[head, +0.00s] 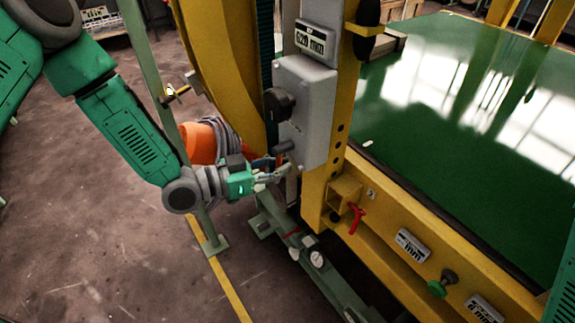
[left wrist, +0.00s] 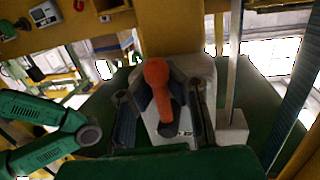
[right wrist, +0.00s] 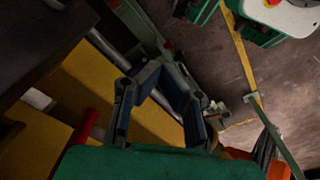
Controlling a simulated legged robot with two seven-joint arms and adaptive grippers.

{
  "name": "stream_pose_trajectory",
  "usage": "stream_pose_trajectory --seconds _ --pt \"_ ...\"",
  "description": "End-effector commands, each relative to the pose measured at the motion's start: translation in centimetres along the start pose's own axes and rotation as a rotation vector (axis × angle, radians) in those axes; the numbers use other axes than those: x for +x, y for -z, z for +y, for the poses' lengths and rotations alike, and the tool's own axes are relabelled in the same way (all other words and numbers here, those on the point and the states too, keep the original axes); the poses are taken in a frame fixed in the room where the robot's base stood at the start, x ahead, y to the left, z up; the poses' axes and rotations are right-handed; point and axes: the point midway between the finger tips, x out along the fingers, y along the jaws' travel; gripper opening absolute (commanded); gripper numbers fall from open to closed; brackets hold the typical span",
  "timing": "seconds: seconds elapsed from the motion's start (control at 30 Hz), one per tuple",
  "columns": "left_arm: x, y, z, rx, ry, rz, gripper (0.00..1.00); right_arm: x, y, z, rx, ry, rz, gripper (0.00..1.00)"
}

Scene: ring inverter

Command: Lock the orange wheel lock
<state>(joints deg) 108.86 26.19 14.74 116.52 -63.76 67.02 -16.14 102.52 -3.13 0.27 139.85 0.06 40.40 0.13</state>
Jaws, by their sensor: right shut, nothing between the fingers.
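An orange handle (left wrist: 158,78) with a rounded head shows in the left wrist view in front of a pale grey box. I take it for the wheel lock. My left gripper (left wrist: 162,82) has its fingers on either side of the handle. Whether they touch it is unclear. My right gripper (right wrist: 160,68) is shut and empty in the right wrist view.
A yellow frame (head: 322,190) holds the box, with a red lever (head: 356,217) lower right. An orange object with coiled cables (head: 200,142) stands behind my left forearm. A green surface (head: 430,120) lies right. A green post (head: 150,85) stands beside my left arm.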

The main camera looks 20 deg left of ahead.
Motion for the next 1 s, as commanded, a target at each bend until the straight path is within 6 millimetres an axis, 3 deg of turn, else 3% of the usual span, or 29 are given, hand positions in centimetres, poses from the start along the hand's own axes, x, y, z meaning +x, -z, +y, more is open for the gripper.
stream_pose_trajectory --seconds 0.5,0.53,0.6,0.63,1.0 --pt "-0.39 -0.04 -0.32 0.025 0.009 -0.005 0.0 -0.12 0.0 0.0 0.0 0.0 0.0 0.0" --pt "-0.4 -0.04 -0.33 0.025 0.009 -0.005 0.06 -0.12 0.0 0.0 0.0 0.0 0.0 0.0" --pt "-0.37 -0.06 -0.33 0.025 0.009 -0.006 0.3 -0.11 0.01 0.01 0.0 0.0 0.0 0.0" --pt "-0.33 -0.06 -0.32 0.025 0.008 -0.006 0.33 -0.11 0.01 0.01 0.0 0.0 0.0 0.0" --pt "0.05 -0.06 -0.03 0.028 0.005 -0.014 0.33 -0.1 -0.22 0.11 0.0 0.002 0.002 0.0"
